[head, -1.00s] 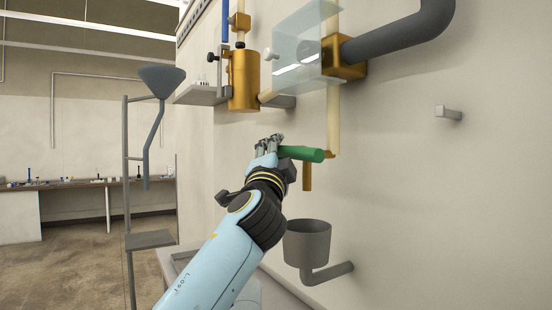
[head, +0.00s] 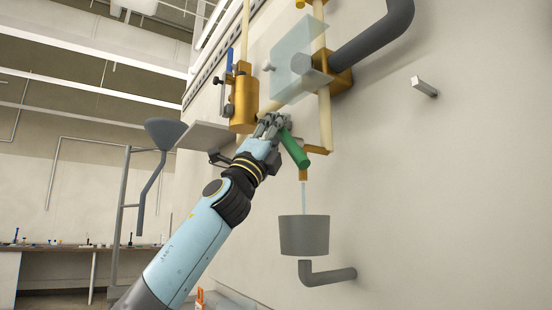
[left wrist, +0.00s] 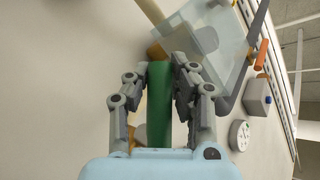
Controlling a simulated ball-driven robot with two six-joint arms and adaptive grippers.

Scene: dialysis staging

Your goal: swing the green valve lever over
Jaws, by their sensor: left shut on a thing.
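The green valve lever (head: 294,149) slants in the head view, its upper end at my left gripper and its free end down to the right. My left gripper (head: 272,124) is shut on the lever near its upper end. In the left wrist view the green lever (left wrist: 158,105) lies between the two fingers of the left gripper (left wrist: 160,75). My right gripper is not in view.
A brass cylinder (head: 244,104) and a clear box (head: 297,62) are on the wall above the gripper. A thick grey pipe (head: 378,35) runs at upper right. A grey funnel (head: 165,133) stands at left. The wall at right is mostly clear.

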